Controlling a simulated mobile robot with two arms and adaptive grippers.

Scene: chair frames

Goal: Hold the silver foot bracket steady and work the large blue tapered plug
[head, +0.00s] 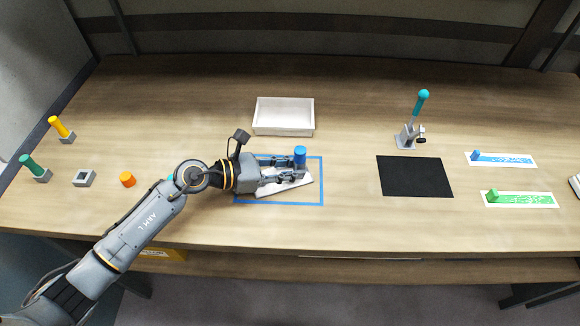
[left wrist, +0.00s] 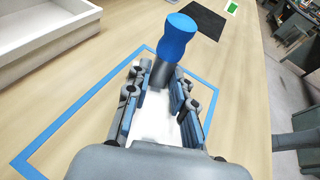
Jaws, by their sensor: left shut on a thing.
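The silver foot bracket has a flat pale plate (head: 298,184) that lies inside a blue taped outline, turned a little against it. The plate also shows between my fingers in the left wrist view (left wrist: 155,122). A short grey upright stands at its far end, and the large blue tapered plug (head: 300,153) stands upright in it. The plug's rounded blue top shows well in the left wrist view (left wrist: 177,38); its lower end is hidden. My left gripper (head: 298,172) reaches in low over the plate and is shut around the grey upright, below the plug (left wrist: 160,73). My right gripper is out of view.
A white tray (head: 284,131) stands behind the outline. At the left are a yellow plug (head: 59,127), a green plug (head: 32,165), an empty grey socket (head: 84,178) and an orange piece (head: 128,180). At the right are a black mat (head: 414,177) and a teal-knobbed lever (head: 416,115).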

